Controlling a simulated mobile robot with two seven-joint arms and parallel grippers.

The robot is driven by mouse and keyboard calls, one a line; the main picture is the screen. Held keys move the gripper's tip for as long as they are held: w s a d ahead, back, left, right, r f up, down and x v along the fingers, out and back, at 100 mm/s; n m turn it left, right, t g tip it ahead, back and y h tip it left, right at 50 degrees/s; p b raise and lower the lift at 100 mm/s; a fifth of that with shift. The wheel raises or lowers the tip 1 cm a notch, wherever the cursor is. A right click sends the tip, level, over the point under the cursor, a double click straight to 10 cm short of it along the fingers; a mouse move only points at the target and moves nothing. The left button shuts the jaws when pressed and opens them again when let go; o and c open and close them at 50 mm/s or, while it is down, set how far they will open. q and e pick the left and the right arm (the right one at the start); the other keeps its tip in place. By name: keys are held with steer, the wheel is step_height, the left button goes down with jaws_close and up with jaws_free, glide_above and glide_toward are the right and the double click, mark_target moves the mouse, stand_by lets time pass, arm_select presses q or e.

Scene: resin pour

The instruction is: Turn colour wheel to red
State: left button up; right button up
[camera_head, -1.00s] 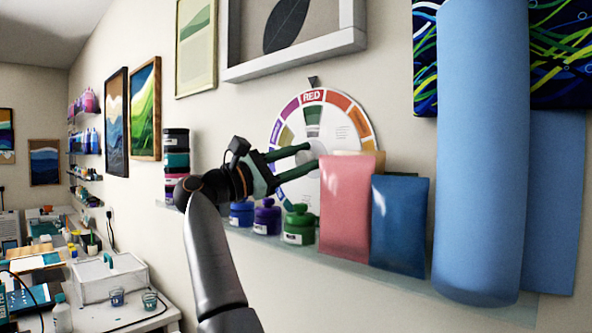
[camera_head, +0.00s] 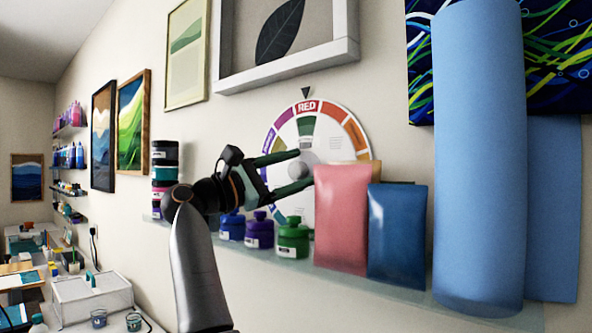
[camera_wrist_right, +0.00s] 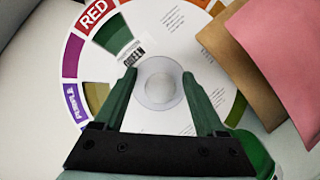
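The colour wheel (camera_head: 348,145) is on the wall, partly hidden by my right gripper and the pouches. Its RED segment (camera_head: 307,107) is at the top, directly under a small black pointer (camera_head: 306,92). In the right wrist view the wheel's RED label (camera_wrist_right: 94,13) shows at the upper left. My right gripper (camera_head: 305,168) is in front of the wheel's centre. Its fingers are open, one on each side of the pale round hub (camera_wrist_right: 159,88), with a visible gap to it on both sides. My left gripper is not in view.
A pink pouch (camera_head: 341,220) and a blue pouch (camera_head: 397,235) stand on the shelf right below the wheel. Small jars (camera_head: 292,238) stand on it below my gripper. A large blue roll (camera_head: 478,160) is at the right. A framed leaf picture (camera_head: 350,50) hangs above.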

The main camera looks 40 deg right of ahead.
steer(key=v, duration=1.2)
steer(key=shift+a, duration=0.25)
steer(key=shift+f, duration=0.1)
